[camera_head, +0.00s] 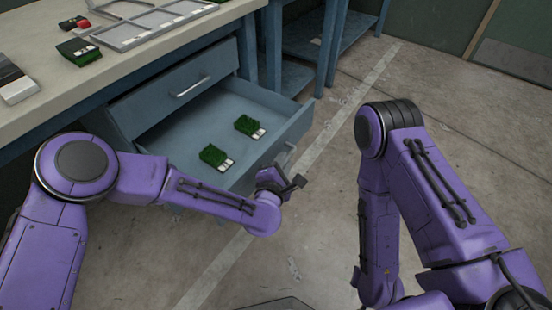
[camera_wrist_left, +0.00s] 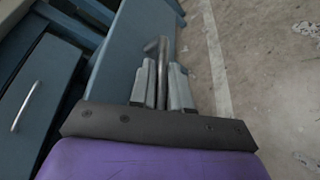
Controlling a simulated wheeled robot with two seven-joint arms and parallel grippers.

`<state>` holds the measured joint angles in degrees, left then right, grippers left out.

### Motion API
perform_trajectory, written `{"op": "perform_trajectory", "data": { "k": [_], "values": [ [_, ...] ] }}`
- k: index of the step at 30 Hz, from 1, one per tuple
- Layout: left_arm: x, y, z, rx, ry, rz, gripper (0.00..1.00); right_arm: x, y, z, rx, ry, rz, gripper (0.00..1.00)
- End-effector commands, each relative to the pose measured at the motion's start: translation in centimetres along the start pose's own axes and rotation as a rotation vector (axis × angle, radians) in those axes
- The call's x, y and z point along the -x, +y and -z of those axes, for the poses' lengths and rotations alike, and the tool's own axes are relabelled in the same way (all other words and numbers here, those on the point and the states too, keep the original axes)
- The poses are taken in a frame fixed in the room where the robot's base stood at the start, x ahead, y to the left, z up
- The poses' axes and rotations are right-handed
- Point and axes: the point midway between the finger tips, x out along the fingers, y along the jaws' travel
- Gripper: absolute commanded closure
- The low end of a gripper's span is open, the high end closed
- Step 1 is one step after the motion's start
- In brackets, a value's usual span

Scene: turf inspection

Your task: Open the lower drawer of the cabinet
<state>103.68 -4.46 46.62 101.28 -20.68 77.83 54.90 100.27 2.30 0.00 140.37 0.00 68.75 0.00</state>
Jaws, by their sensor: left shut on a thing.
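The lower drawer (camera_head: 301,128) of the blue cabinet is pulled well out, and its inside shows in the head view. Its front panel also shows in the left wrist view (camera_wrist_left: 125,45). My left gripper (camera_head: 287,183) is at the outer face of this front. In the left wrist view its two fingers (camera_wrist_left: 160,88) are closed around the metal bar handle (camera_wrist_left: 162,48). Two green turf samples with white labels, a nearer one (camera_head: 215,156) and a farther one (camera_head: 249,126), lie in the drawer. My right arm is at the right, but its gripper is out of view.
The upper drawer (camera_head: 150,105) is shut, with its own bar handle (camera_head: 190,87). The worktop (camera_head: 130,70) above carries a grey frame tray (camera_head: 150,28) and another turf sample (camera_head: 77,50). Open concrete floor (camera_head: 330,190) lies in front of the drawer.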

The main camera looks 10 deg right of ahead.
Motion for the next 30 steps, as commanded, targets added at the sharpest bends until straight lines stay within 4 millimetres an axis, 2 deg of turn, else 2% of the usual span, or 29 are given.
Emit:
{"op": "perform_trajectory", "data": {
  "k": [10,11,12,20,23,30],
  "values": [
    [0.0,-0.1,-0.1,0.0,0.0,0.002,1.0,0.0,0.0,0.0,0.0,0.0,0.0,0.57],
    [0.0,-0.1,-0.1,0.0,0.0,0.002,0.8,0.0,0.0,0.0,0.0,0.0,0.0,0.57],
    [0.0,-0.1,-0.1,0.0,0.0,0.002,0.77,0.0,0.0,0.0,0.0,0.0,0.0,0.57],
    [0.1,-0.1,-0.1,0.0,-0.001,0.001,0.77,0.0,0.0,0.0,0.0,0.0,0.0,0.57],
    [1.1,0.0,-0.2,-0.001,-0.002,0.003,0.77,0.2,0.0,0.1,0.0,0.0,0.0,0.57],
    [6.7,0.0,-0.2,-0.001,-0.002,0.005,0.77,1.0,0.1,0.4,0.0,0.0,0.0,0.57]
  ]
}}
